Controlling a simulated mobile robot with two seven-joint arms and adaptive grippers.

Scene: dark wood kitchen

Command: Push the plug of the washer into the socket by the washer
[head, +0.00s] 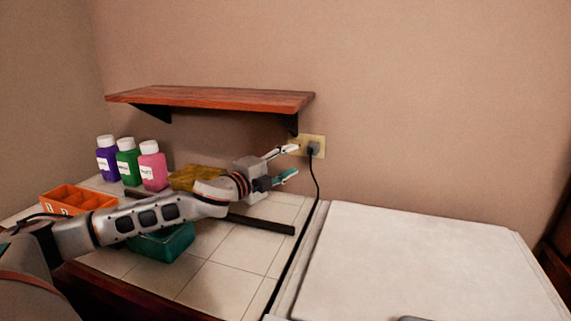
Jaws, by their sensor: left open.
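The socket (294,141) is a yellowish plate on the wall below the right end of the shelf. The dark plug (314,148) sits against the right part of the plate, with its black cord (316,180) hanging down along the washer's left side. How deep the plug sits cannot be told. The washer (430,260) is white, at the lower right. My left gripper (290,163) is open and empty, just left of and below the plug, with its fingers pointing right toward the plate. No contact with the plug is visible. My right gripper is not in view.
A wooden shelf (210,98) hangs above my left arm. Purple (107,158), green (128,162) and pink (152,166) bottles stand at the back left. An orange tray (78,198), a yellow item (197,176) and a teal box (163,244) are on the tiled counter (225,265).

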